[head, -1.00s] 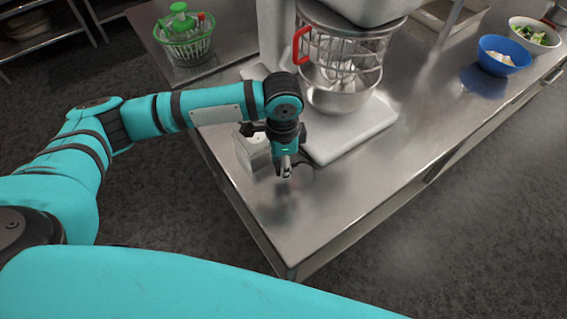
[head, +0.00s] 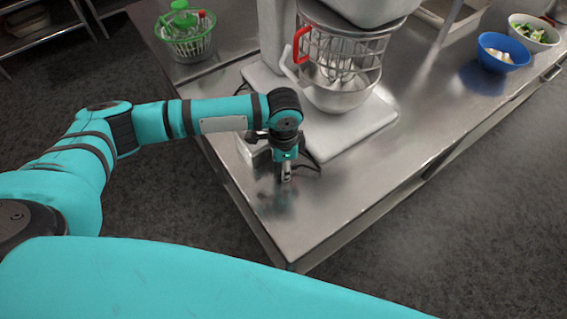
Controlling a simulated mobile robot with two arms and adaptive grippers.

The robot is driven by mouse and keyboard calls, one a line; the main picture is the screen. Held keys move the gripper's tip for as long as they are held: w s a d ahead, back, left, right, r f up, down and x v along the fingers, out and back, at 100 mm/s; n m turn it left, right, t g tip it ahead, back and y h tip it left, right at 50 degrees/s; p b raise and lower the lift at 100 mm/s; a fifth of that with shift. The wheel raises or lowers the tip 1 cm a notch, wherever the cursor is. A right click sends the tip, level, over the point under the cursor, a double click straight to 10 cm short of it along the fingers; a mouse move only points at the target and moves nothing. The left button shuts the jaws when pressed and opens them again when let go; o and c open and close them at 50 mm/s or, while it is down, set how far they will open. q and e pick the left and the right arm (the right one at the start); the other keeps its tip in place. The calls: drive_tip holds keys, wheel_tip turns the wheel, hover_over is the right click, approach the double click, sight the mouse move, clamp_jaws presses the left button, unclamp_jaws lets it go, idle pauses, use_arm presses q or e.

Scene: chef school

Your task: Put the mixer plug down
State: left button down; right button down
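The mixer (head: 278,40) stands on the steel table on its white base (head: 345,135), with a steel bowl (head: 342,94) under a wire guard. My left gripper (head: 286,175) points down over the table's near left corner, in front of the mixer base. Its fingers are close together and appear shut on the mixer plug, which is mostly hidden by them. A dark cord (head: 314,161) loops from the gripper toward the mixer base. The gap between the fingertips and the tabletop is hard to judge. My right gripper is not in view.
A pale box (head: 247,150) stands on the table just left of the gripper, partly hidden by my arm. The steel table (head: 300,220) is clear toward its near corner. A green basket (head: 187,42) and a blue bowl (head: 505,52) stand farther back.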

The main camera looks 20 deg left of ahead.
use_arm(q)
drive_tip(key=shift+f, duration=0.15)
drive_tip(key=c, duration=1.2)
unclamp_jaws()
drive_tip(key=shift+o, duration=0.2)
wheel_tip(320, 180, up, 13)
drive_tip(key=b, duration=0.2)
